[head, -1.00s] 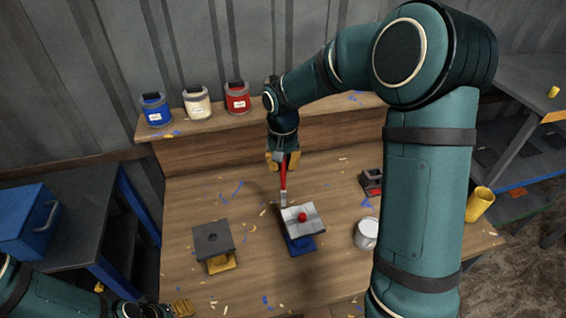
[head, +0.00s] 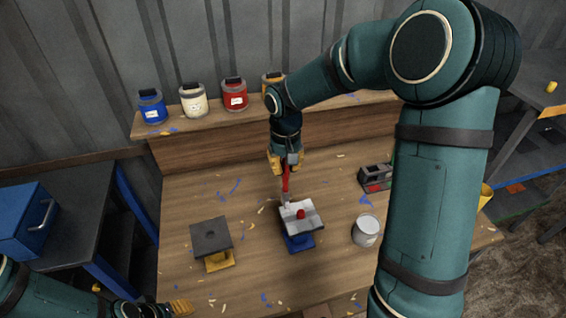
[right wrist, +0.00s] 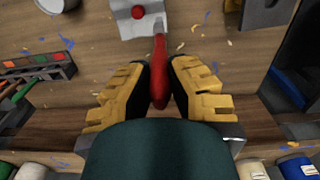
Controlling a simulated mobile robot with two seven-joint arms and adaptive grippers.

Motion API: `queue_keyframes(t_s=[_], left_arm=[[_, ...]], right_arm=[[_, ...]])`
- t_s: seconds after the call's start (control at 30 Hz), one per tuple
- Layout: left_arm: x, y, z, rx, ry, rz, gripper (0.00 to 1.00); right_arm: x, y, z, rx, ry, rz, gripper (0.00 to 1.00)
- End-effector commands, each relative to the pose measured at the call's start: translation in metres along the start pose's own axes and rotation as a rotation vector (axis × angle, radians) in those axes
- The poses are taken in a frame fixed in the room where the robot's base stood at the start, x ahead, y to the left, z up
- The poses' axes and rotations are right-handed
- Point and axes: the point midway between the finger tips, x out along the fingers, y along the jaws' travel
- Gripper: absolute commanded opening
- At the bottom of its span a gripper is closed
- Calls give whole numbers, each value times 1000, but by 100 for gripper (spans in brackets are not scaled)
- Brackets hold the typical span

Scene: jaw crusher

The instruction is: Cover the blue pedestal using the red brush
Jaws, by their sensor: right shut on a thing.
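The blue pedestal (head: 298,243) stands on the workbench. Its square top (head: 302,222) is pale grey and whitish with a red knob (head: 300,213) in the middle. My right gripper (head: 286,165) is shut on the red brush (head: 285,183), which points down with its tip at the far left edge of that top. I cannot tell whether the tip touches. In the right wrist view the red handle (right wrist: 159,85) sits between the yellow fingers (right wrist: 160,90). My left gripper (head: 180,308) is at the bottom left, away from the pedestals; its opening is unclear.
A yellow pedestal (head: 219,261) with a dark grey top (head: 211,236) stands to the left. A white can (head: 367,229) is to the right, with a grey holder (head: 375,177) behind it. Blue, white, red and orange paint cans line the back shelf (head: 210,118). Scraps litter the bench.

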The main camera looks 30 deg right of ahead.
Motion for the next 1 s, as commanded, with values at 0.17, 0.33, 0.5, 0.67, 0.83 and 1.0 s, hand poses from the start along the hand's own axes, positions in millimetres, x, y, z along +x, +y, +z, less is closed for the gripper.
queue_keyframes(t_s=[0.17, 0.33, 0.5, 0.67, 0.83, 1.0], left_arm=[[-1, 0, 0, 0, 0, 0, 53], [1, 0, 0, 0, 0, 0, 53], [11, -4, 1, 0, 0, 0, 53], [22, -9, 3, 0, 0, 0, 53], [24, -9, 3, 0, 0, 0, 53], [23, -9, 3, 0, 0, 0, 53]], right_arm=[[-1, 0, 0, 0, 0, 0, 0], [1, 0, 0, 0, 0, 0, 0], [15, 0, 0, 0, -1, 0, 0], [32, 0, 0, 0, -1, 0, 0], [35, 0, 0, 0, 0, 0, 0], [34, 0, 0, 0, 0, 0, 0]])
